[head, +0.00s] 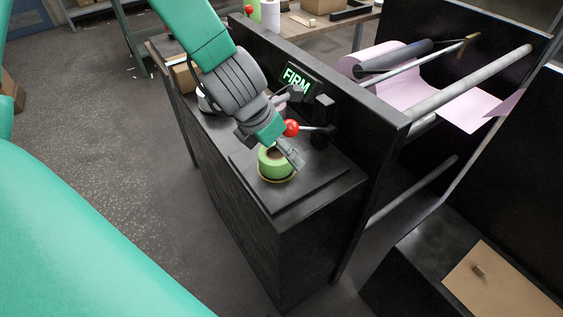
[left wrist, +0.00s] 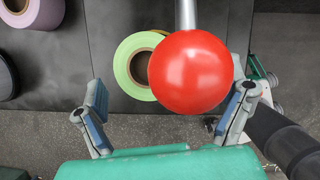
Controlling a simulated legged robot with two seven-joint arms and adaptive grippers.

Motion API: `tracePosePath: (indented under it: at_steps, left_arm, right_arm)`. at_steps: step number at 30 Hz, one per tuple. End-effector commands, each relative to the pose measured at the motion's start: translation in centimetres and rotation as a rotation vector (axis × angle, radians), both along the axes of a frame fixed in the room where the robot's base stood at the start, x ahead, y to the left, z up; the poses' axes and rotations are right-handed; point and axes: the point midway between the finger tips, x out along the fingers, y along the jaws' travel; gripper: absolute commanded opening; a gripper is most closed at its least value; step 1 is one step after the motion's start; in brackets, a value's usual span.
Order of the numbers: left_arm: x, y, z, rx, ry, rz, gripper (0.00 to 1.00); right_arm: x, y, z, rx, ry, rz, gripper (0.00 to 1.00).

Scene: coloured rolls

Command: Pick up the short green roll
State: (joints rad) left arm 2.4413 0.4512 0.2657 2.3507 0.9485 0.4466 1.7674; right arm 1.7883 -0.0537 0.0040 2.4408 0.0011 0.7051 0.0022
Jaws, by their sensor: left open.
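The short green roll (head: 266,170) sits on a dark raised plate on top of the black cabinet, partly covered by my left gripper (head: 282,158). In the left wrist view the green roll (left wrist: 123,66) is seen from above, with a tan core, and a red ball knob (left wrist: 192,72) hides its right side. My left gripper (left wrist: 170,92) is open, its fingers spread wide with nothing held. The ball shows between the fingers, nearer the camera than the roll. Whether a finger touches the roll cannot be told. My right gripper is not in view.
The red knob (head: 291,128) is on a lever fixed to the black upright panel beside the roll, close to my gripper. A pink roll (left wrist: 33,10) lies at upper left in the wrist view. Bare floor lies left of the cabinet.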

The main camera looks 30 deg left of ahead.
Motion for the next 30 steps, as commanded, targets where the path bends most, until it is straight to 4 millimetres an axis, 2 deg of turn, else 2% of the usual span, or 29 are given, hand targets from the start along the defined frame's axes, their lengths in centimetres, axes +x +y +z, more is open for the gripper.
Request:
tracePosePath:
  at_steps: [10,20,21,25,26,30]
  left_arm:
    - [1.2,0.2,-4.3,0.005,0.002,0.001,0.92]
    - [1.5,0.0,-5.0,0.004,-0.001,-0.002,0.92]
    - [1.5,0.1,-5.0,0.002,0.000,-0.002,0.88]
    - [1.5,0.1,-5.0,0.001,-0.001,-0.003,0.42]
    - [1.5,0.1,-5.0,0.001,0.000,-0.003,0.39]
    - [1.5,0.2,-5.0,0.002,0.000,-0.001,0.38]
  right_arm:
    - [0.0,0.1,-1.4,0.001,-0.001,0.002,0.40]
    - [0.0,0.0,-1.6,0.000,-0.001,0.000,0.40]
    - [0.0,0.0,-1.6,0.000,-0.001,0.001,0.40]
    - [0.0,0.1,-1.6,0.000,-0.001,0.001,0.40]
    - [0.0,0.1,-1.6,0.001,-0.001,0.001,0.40]
    - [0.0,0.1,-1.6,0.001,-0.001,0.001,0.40]
